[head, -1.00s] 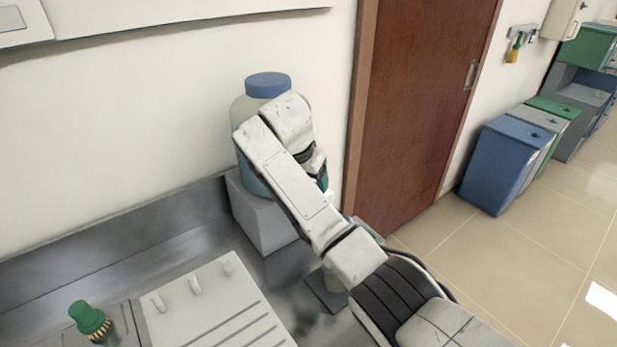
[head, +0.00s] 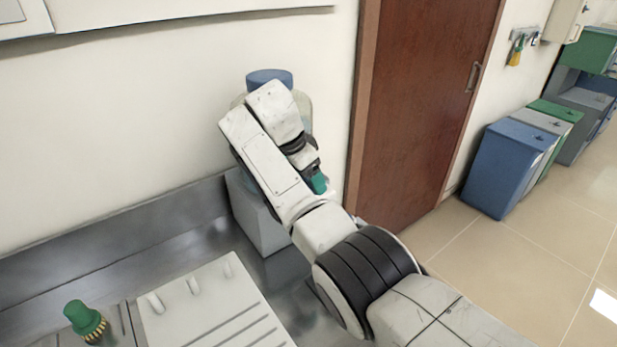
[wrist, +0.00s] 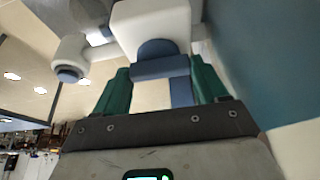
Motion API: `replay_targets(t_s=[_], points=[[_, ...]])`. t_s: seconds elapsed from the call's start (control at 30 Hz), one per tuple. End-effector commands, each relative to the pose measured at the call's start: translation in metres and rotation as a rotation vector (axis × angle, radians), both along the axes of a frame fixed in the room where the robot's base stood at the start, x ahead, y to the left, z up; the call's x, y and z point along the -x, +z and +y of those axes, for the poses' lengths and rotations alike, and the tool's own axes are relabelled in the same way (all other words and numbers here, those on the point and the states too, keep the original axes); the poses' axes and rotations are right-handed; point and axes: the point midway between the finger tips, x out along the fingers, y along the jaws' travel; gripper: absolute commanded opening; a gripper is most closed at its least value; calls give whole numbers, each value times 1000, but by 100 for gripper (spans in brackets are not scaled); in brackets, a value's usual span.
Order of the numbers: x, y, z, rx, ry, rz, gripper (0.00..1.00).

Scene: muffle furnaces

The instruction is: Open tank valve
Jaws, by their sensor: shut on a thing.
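The tank is a pale container with a blue lid (head: 270,76), mostly hidden behind my arm in the head view. It stands on a grey block (head: 258,225) on the counter. In the wrist view, its valve shows as a white body (wrist: 152,22) with a blue handle (wrist: 160,67). My gripper (wrist: 166,76) has green fingers on either side of the blue handle and is shut on it. A green finger also shows in the head view (head: 319,183), at the tank's right side; the valve itself is hidden there.
A white spout with a blue end (wrist: 70,72) is left of the valve in the wrist view. A white ridged tray (head: 205,305) and a green-capped brush (head: 84,318) are on the counter. A brown door (head: 425,100) and blue bin (head: 508,165) stand to the right.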

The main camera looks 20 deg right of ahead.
Motion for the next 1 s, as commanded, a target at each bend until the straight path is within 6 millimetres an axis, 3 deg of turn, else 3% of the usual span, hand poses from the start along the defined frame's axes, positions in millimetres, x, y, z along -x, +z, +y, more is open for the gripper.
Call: replay_targets(t_s=[0.27, 0.3, 0.53, 0.83, 1.0], points=[[-1, 2, 0, 0, -3, -4, 42], [-1, 2, 0, 0, -3, -4, 74], [0, 1, 0, -1, -1, -2, 96], [0, 3, 1, -1, 0, -3, 98], [2, 22, 10, -2, 0, -6, 98]])
